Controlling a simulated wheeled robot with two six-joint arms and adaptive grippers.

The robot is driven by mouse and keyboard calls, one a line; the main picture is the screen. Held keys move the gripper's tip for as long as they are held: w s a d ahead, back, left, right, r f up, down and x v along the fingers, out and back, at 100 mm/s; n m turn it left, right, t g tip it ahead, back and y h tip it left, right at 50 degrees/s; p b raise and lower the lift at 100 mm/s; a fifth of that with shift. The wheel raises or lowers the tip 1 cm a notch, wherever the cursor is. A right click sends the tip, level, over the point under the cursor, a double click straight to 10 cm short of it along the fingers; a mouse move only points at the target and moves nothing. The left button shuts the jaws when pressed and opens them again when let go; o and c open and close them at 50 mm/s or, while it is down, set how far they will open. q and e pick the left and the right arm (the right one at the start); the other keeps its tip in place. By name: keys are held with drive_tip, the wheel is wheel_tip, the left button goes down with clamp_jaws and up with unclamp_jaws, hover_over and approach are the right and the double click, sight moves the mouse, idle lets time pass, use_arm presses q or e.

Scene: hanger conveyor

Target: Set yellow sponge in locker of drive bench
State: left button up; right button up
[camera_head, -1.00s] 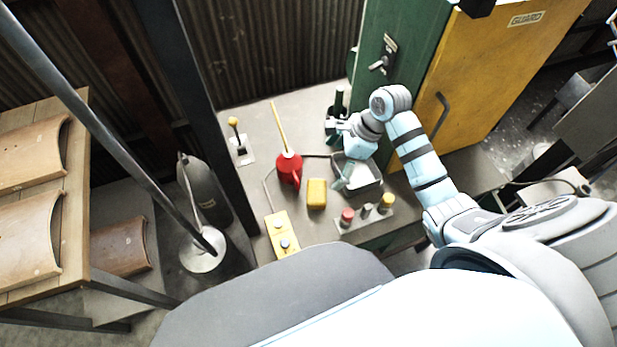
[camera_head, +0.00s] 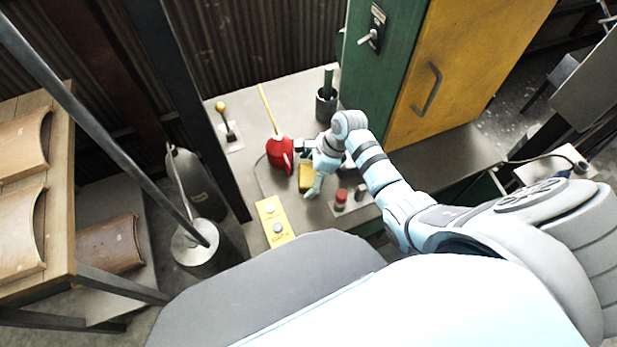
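The yellow sponge (camera_head: 305,177) lies on the grey bench top (camera_head: 243,182), just right of the red oil can. My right gripper (camera_head: 309,170) is over it, with its light blue fingers spread apart, one toward the far side and one toward the near side. The gripper hides part of the sponge, and I cannot tell whether the fingers touch it. My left gripper is not in view. A green cabinet (camera_head: 385,52) with a yellow door (camera_head: 460,60) stands at the back right of the bench. I cannot tell which part is the locker.
The red oil can (camera_head: 281,152) with a long spout stands close left of the gripper. A yellow button box (camera_head: 271,222), a red-topped knob (camera_head: 341,197), a dark cup (camera_head: 326,105) and a yellow-knobbed lever (camera_head: 226,122) are around it. A dark post stands left.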

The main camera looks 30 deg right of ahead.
drive_tip(key=c, duration=0.9)
